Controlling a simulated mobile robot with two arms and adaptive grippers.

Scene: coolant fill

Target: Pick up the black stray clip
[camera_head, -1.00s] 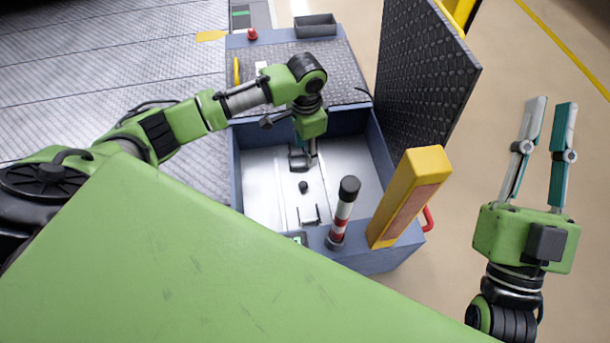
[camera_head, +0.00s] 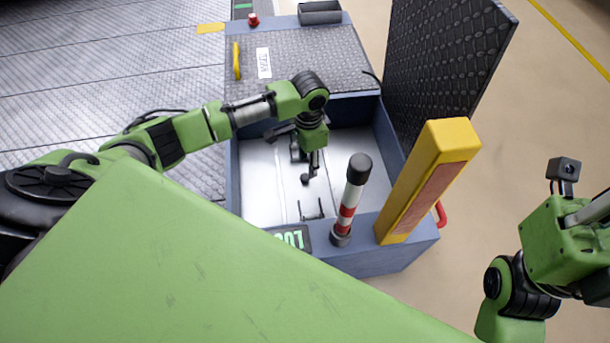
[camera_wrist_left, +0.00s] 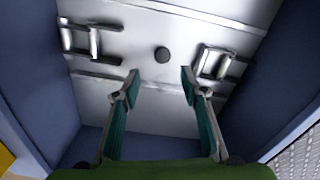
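The black stray clip (camera_wrist_left: 162,54) looks like a small dark round piece on the pale bin floor in the left wrist view. It lies just beyond the gap between my left fingertips. My left gripper (camera_wrist_left: 160,77) is open and empty, reaching down into the bin. In the head view the left gripper (camera_head: 312,164) hangs close to the clip (camera_head: 305,179); I cannot tell the exact height gap. My right gripper (camera_head: 592,209) is at the right edge, with its fingers mostly out of frame.
The blue bin (camera_head: 235,185) has walls around the clip. Metal brackets (camera_wrist_left: 213,63) sit on its floor. A red-white post (camera_head: 347,205) and a yellow block (camera_head: 420,190) stand on the near rim. A dark open lid (camera_head: 445,70) rises at right.

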